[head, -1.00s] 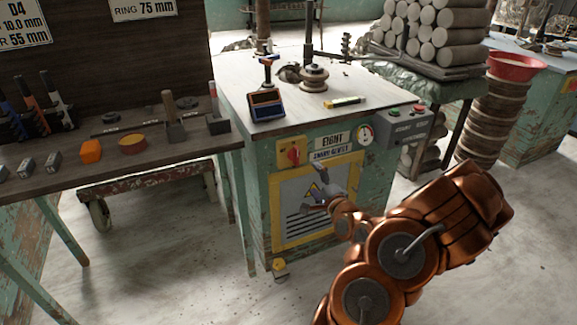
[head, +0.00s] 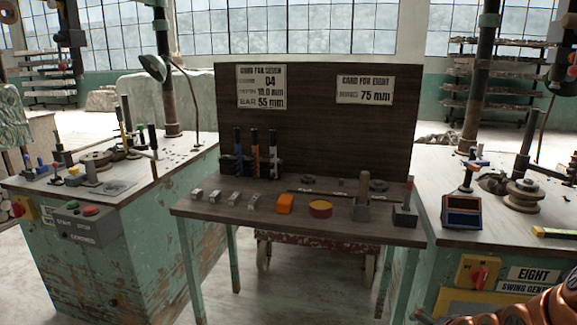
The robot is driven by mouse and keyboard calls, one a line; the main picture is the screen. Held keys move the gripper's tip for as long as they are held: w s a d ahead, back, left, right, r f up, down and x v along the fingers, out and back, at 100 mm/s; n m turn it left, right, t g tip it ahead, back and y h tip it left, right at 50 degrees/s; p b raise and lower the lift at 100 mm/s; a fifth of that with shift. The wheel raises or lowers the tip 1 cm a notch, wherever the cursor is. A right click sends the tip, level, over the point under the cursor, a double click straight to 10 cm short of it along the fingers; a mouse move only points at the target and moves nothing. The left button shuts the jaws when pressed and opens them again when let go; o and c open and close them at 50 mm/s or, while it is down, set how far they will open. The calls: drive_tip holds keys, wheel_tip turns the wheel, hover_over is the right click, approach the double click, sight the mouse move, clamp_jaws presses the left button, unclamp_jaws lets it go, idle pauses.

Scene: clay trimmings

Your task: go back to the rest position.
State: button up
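My copper arm (head: 555,305) shows at the bottom right corner, in front of the cabinet marked EIGHT. A small grey part at the bottom edge, left of the arm, looks like the tip of my gripper (head: 425,318). The rest of the gripper is cut off by the frame, so I cannot see its fingers or whether it holds anything.
A dark bench (head: 330,228) with a card board (head: 320,120) stands in the middle, bearing small blocks and tools. A green machine cabinet (head: 150,255) stands left. Another cabinet (head: 460,235) stands right, close to my arm. Floor shows under the bench.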

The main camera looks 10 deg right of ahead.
drive_tip(key=s+a+r+n+g, duration=0.4)
drive_tip(key=s+a, duration=0.4)
drive_tip(key=s, duration=0.1)
drive_tip(key=s+a+r+n+g, duration=0.3)
drive_tip(key=s+a+r, duration=0.1)
drive_tip(key=s+a, duration=0.5)
drive_tip(key=s+a+r+n+g, duration=0.4)
drive_tip(key=s+a+r, duration=0.15)
drive_tip(key=s, duration=0.45)
wheel_tip(320, 180, up, 22)
drive_tip(key=s+p, duration=0.1)
drive_tip(key=p, duration=2)
drive_tip(key=shift+s+a+t+p, duration=0.3)
drive_tip(key=shift+s+a+t, duration=0.05)
drive_tip(key=shift+t, duration=0.05)
